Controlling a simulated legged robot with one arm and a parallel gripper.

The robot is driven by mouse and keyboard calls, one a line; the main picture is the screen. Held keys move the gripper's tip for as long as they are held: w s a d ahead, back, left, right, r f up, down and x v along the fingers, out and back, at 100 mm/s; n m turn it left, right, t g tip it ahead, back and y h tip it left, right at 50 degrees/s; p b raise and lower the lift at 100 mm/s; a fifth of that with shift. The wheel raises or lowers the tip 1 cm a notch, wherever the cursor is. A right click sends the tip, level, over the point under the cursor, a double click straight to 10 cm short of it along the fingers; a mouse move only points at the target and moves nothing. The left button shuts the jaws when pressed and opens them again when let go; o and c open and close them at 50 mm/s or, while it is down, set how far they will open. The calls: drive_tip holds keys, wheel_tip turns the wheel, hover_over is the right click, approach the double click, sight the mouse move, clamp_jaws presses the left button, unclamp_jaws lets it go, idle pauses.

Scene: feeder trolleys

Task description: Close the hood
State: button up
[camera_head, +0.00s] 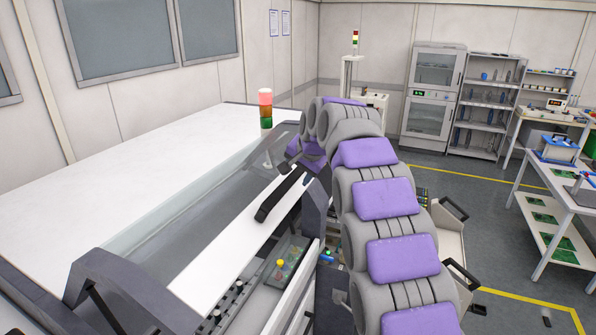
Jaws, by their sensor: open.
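The hood (222,262) is a white front strip with a clear pane behind it, held between dark grey side brackets on the long white machine (75,205). It appears tilted up, with a dark strut showing under its near bracket (98,272). A black bar handle (270,204) runs along the white strip. My arm arches from the lower right to the far end of the hood. My gripper (303,163) is close to the far end of the handle and looks empty. Its fingertips are largely hidden, and I cannot tell whether it touches the handle.
A control panel with a yellow-topped button (281,263) lies below the hood's front. A red and green signal lamp (265,108) stands behind the hood. Trolley handles (462,275) are right of my arm. Grey floor is free towards the workbenches (562,195).

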drive_tip(key=shift+a, duration=0.2)
drive_tip(key=shift+a, duration=0.1)
drive_tip(key=shift+c, duration=1.2)
clamp_jaws()
